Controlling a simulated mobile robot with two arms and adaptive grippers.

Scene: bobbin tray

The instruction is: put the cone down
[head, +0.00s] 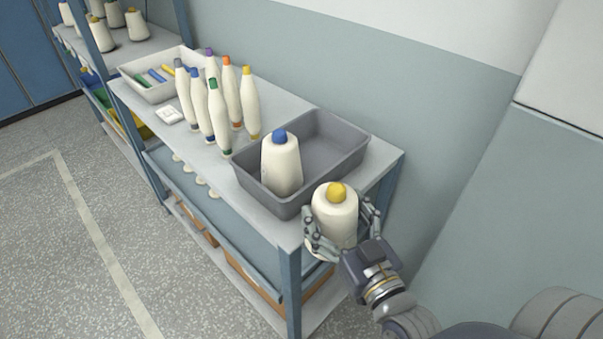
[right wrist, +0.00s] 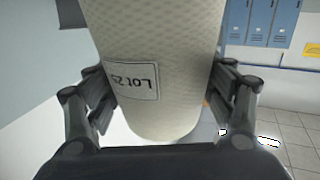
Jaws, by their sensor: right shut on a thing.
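A cream yarn cone with a yellow tip (head: 335,217) is held upright by my right gripper (head: 341,225), beside the near right corner of the grey tray (head: 345,158). The gripper's fingers are closed around both sides of the cone. In the right wrist view the cone (right wrist: 155,60) fills the space between the fingers and bears a label reading "Lot 25" or similar, upside down. Whether the cone's base touches the shelf is hidden. A second cone with a blue tip (head: 281,165) stands in the left part of the tray. My left gripper is not in view.
Several slim bobbins with coloured tips (head: 213,100) stand left of the tray. A white tray (head: 150,90) with coloured sticks lies beyond them. The grey tray's right part is empty. The shelf top ends at a corner post (head: 290,285). A wall runs behind.

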